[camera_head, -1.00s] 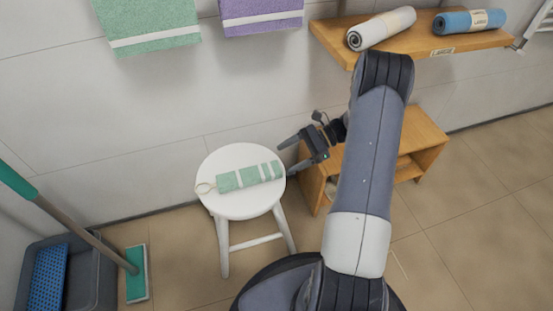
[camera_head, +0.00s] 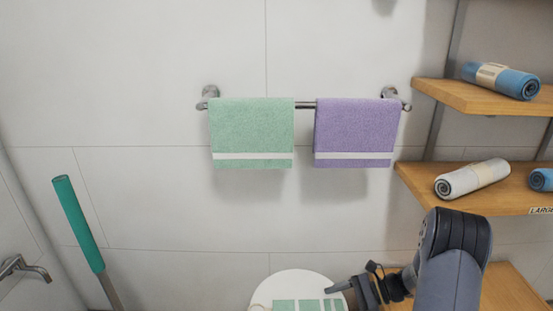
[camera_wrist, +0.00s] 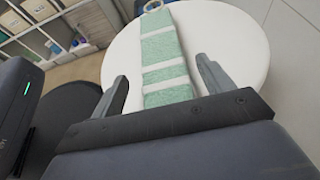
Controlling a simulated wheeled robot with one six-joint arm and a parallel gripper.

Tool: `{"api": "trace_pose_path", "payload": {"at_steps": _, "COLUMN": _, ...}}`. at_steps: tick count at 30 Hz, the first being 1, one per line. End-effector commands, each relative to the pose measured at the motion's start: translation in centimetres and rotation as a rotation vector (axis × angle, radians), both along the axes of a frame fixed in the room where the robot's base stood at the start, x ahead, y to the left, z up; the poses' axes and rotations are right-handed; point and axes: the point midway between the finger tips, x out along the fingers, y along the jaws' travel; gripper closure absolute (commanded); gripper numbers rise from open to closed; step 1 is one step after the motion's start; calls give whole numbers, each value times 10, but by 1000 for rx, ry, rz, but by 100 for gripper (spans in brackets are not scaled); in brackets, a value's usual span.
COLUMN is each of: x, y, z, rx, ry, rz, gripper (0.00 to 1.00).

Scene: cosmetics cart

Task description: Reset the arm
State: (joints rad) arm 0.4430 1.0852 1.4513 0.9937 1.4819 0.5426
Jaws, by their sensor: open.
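My gripper (camera_wrist: 163,90) is open and empty in the wrist view, its two fingers apart over the near part of a white round stool (camera_wrist: 230,45). A green and white striped folded item (camera_wrist: 162,50) with a ring at its far end lies on the stool, seen between the fingers. In the head view my gripper (camera_head: 345,288) is at the bottom, at the right side of the stool (camera_head: 300,280). The striped item (camera_head: 305,304) is partly cut off there by the lower edge. My arm reaches in from the lower right.
A green towel (camera_head: 251,130) and a purple towel (camera_head: 355,130) hang on a wall bar. Wooden shelves (camera_head: 490,97) at the right hold rolled towels. A wooden bench (camera_head: 503,290) stands beside my arm. A green-handled pole (camera_head: 78,220) leans at the left.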

Motion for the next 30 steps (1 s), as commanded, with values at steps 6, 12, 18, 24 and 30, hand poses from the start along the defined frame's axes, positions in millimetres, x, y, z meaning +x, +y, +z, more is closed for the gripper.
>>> {"api": "trace_pose_path", "payload": {"at_steps": 6, "x": 2, "y": 38, "z": -19, "rx": 0, "ry": 0, "rz": 1, "gripper": 24}}
{"api": "trace_pose_path", "payload": {"at_steps": 12, "x": 2, "y": 35, "z": -16, "rx": 0, "ry": 0, "rz": -1, "gripper": 24}}
{"api": "trace_pose_path", "payload": {"at_steps": 18, "x": 2, "y": 35, "z": -16, "rx": 0, "ry": 0, "rz": -1, "gripper": 24}}
{"api": "trace_pose_path", "payload": {"at_steps": 24, "x": 2, "y": 34, "z": -16, "rx": -1, "ry": 0, "rz": -1, "gripper": 24}}
{"api": "trace_pose_path", "payload": {"at_steps": 30, "x": 2, "y": 35, "z": -16, "rx": -1, "ry": 0, "rz": -1, "gripper": 24}}
